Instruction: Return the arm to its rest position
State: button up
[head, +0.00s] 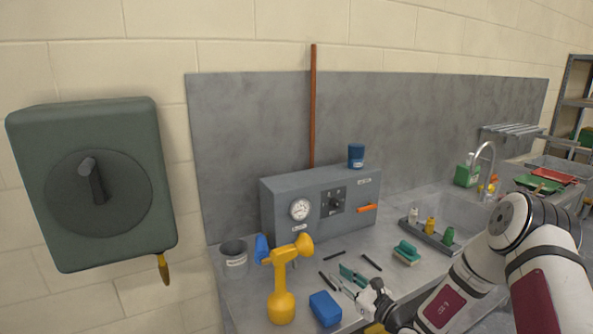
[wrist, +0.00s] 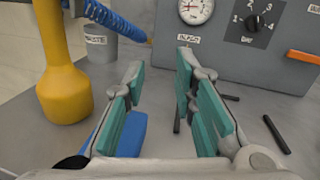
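My arm (head: 543,262) reaches in from the right of the head view, low over the front of the grey counter. My gripper (head: 345,277) has teal finger pads and is open and empty above the counter. In the wrist view my gripper (wrist: 160,65) shows a clear gap between its fingers, which point toward the grey control box (wrist: 225,50). A blue block (wrist: 132,135) lies below and partly behind the left finger. A yellow spray bottle (wrist: 62,90) stands to the left, apart from the fingers.
The control box (head: 280,207) with gauge and dial stands at the back of the counter, a blue can (head: 356,156) on top. A grey cup (head: 235,259), dark sticks (head: 372,262), a green-topped brush (head: 407,252) and a bottle tray (head: 432,237) lie around.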

jog(key=s+a+r+n+g+y, duration=0.1)
jog(key=s+a+r+n+g, duration=0.4)
jog(key=s+r+n+g, duration=0.35)
jog(key=s+a+r+n+g+y, duration=0.1)
jog(key=s+a+r+n+g, duration=0.45)
jog(key=s+r+n, duration=0.45)
jog(key=s+d+r+n+t+h, duration=0.2)
jog(key=s+d+r+n+h, duration=0.2)
jog(key=s+d, duration=0.4)
jog(key=s+d+r+n+t+h, duration=0.3)
jog(key=s+d+r+h, duration=0.3)
jog(key=s, duration=0.7)
jog(key=d+n+h, duration=0.1)
jog(key=d+h, duration=0.1)
jog(key=h, duration=0.1)
jog(key=shift+d+r+n, duration=0.35)
